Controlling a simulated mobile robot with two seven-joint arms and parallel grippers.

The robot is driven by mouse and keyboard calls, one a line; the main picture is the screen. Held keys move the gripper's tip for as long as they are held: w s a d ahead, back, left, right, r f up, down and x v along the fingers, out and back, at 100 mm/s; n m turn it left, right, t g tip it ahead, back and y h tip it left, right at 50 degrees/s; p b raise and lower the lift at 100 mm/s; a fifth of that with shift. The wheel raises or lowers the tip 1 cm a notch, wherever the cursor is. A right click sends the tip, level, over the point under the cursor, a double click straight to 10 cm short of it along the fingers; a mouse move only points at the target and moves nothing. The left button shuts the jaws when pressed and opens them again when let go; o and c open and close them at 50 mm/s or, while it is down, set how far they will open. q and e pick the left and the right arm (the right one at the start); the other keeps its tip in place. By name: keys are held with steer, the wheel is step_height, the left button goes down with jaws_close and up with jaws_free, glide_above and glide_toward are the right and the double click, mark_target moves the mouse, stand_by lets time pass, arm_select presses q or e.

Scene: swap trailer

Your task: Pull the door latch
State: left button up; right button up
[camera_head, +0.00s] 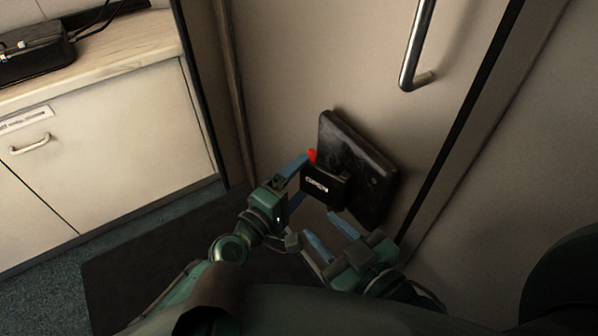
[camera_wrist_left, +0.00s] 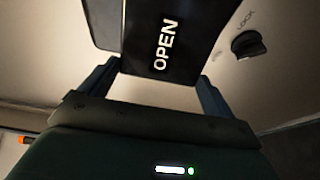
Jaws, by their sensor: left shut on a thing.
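The door latch is a black housing (camera_head: 368,165) on the beige door. Its black paddle (camera_head: 322,188) carries a white label, which reads OPEN in the left wrist view (camera_wrist_left: 165,45). My left gripper (camera_head: 308,176) is shut on the paddle, with one finger on either side of it; the exact finger contact is partly hidden. My right gripper (camera_head: 325,228) is open and empty, just below the latch. A small red piece (camera_head: 312,155) shows by the upper left finger. A black knob (camera_wrist_left: 249,44) marked LOCK is beside the latch in the wrist view.
A metal door handle (camera_head: 416,55) is above the latch. A cabinet (camera_head: 110,150) with a counter stands at the left, with a black device (camera_head: 35,55) and cables on top. A dark mat (camera_head: 150,255) lies on the floor before the door.

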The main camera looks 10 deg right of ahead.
arm_select(q)
steer(key=shift+w+a, duration=0.15)
steer(key=shift+a, duration=0.05)
steer(key=o, duration=1.1)
arm_select(e)
steer(key=shift+a, duration=0.1)
arm_select(q)
steer(key=shift+o, duration=0.2)
steer(key=b+v, duration=0.1)
steer(key=v, duration=1.2)
steer(key=shift+b, duration=0.3)
arm_select(e)
steer(key=shift+a+r+n+t+y, duration=0.1)
steer(key=shift+a+n+t+y, duration=0.1)
steer(key=shift+n+t+y, duration=0.3)
steer(key=shift+w+m, duration=0.15)
steer(key=shift+m, duration=0.15)
